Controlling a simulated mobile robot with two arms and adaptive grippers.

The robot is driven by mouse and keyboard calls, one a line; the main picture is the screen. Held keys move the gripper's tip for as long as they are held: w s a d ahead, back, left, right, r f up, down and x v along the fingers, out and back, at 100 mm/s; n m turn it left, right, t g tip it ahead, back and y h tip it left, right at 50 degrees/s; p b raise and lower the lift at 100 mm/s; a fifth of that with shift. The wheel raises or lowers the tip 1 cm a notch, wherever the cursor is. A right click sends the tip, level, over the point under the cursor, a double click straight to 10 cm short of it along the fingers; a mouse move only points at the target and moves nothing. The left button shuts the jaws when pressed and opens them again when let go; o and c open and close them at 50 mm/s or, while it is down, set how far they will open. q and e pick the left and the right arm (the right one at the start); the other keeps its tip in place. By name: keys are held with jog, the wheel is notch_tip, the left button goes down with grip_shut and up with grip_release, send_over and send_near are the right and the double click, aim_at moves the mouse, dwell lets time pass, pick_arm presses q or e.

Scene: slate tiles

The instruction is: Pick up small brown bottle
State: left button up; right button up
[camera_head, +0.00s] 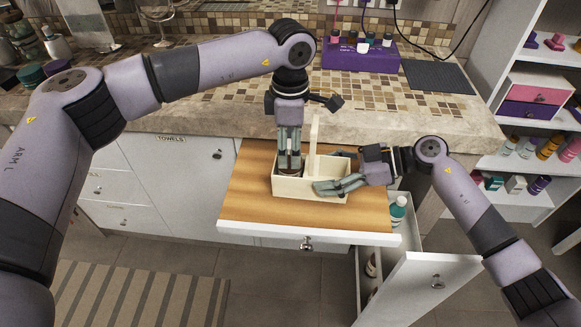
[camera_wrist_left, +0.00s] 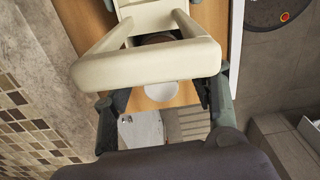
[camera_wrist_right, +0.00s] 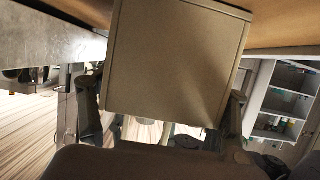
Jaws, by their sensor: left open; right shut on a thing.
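The cream caddy (camera_head: 318,190) with a tall centre handle (camera_head: 314,135) sits on the pulled-out wooden board. My left gripper (camera_head: 289,168) points down into the caddy's left part with its fingers open. A small dark brown patch shows at its fingertips, but the fingers hide most of it, so I cannot tell if it is the brown bottle. In the left wrist view a white round thing (camera_wrist_left: 163,91) lies between the open fingers, below the caddy's beige bar (camera_wrist_left: 150,64). My right gripper (camera_head: 335,185) is shut on the caddy's right front side; its beige panel (camera_wrist_right: 175,62) fills the right wrist view.
The wooden board (camera_head: 250,190) is clear left of the caddy. An open drawer (camera_head: 432,285) below right holds a teal bottle with a white cap (camera_head: 397,211). A purple box (camera_head: 352,57) with several small bottles stands on the tiled counter behind. Shelves (camera_head: 525,165) stand at right.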

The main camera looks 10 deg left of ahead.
pick_arm(q)
jog(key=shift+c, duration=0.4)
grip_shut()
dwell(0.4)
